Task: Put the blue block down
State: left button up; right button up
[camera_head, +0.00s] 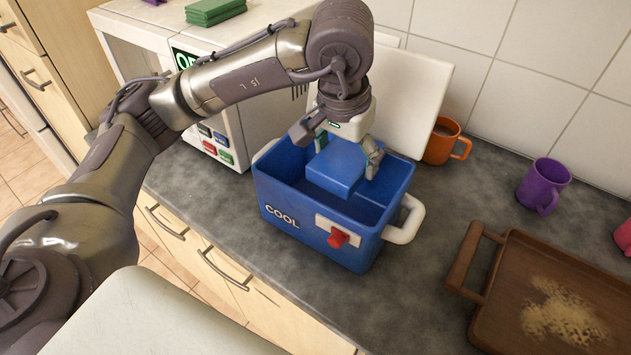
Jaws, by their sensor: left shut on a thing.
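A blue block (336,168) is between the fingers of my left gripper (338,150), which is shut on it. The block is at the mouth of a blue cooler box (300,243) marked COOL; I cannot tell whether it touches anything inside. The cooler stands on the grey worktop, with its white lid (418,85) raised behind it, a red tap on its front and white handles at its sides. Part of the cooler's inside is hidden by the block and gripper. My right gripper is not in view.
An orange mug (441,141) stands just right of the cooler, and a purple mug (541,187) further right. A brown tray (500,318) with crumbs lies at the lower right. A white appliance (232,130) stands left. Bare worktop (440,250) lies between cooler and tray.

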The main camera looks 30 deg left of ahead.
pick_arm(q)
jog(key=a+f+p, duration=0.1)
jog(key=a+f, duration=0.1)
jog(key=a+f+p, duration=0.1)
jog(key=a+f, duration=0.4)
jog(key=f, duration=0.1)
jog(key=shift+w+a+f+p, duration=0.15)
jog(key=shift+w+f+p, duration=0.05)
jog(key=shift+w+p, duration=0.2)
jog(key=shift+f+b, duration=0.6)
jog(key=shift+b, duration=0.4)
jog(key=o, duration=1.5)
